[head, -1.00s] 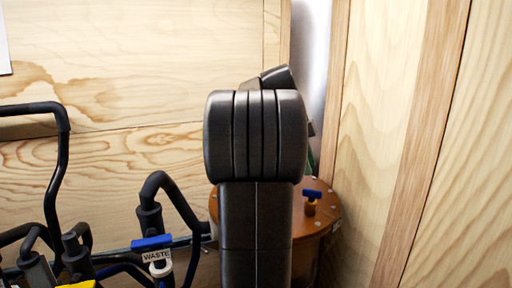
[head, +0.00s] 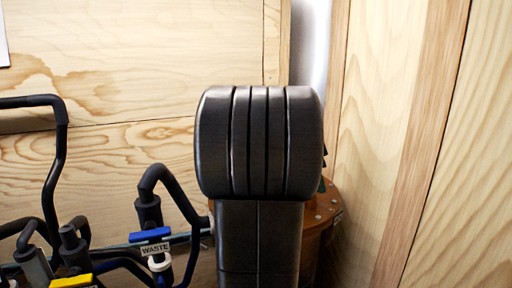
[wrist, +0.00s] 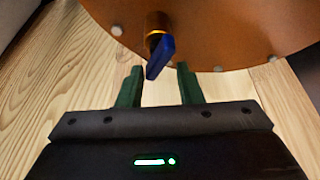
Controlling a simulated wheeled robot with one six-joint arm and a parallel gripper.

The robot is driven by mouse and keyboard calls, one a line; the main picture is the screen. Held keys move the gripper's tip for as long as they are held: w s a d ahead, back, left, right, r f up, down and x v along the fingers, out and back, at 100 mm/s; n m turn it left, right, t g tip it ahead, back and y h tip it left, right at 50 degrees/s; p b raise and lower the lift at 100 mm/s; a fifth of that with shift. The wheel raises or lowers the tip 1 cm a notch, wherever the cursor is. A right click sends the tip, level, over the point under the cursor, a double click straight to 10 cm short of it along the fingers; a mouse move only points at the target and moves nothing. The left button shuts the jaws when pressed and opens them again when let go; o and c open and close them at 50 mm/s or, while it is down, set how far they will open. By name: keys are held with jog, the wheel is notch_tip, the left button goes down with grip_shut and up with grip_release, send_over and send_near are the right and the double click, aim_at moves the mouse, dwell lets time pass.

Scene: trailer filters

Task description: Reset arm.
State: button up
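In the wrist view my gripper (wrist: 160,68) has its two green fingers apart, with bare wood showing between them. A blue valve handle (wrist: 160,57) on a brass stem (wrist: 157,24) stands on the orange-brown round lid (wrist: 225,35). The handle's lower end appears between the fingertips, nearer the left one; I cannot tell whether it touches. In the head view my dark arm link fills the centre and hides my gripper and the blue handle. Only the right edge of the lid (head: 327,208) shows.
Dark pipes (head: 55,165) stand at the left, with a blue valve handle (head: 150,236) above a WASTE tag (head: 155,249). A yellow handle (head: 72,281) is at the bottom left. Plywood walls (head: 130,60) close off the back and right (head: 440,150).

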jog(key=shift+n, duration=0.6)
jog(key=shift+t, duration=0.3)
jog(key=shift+a+r, duration=0.1)
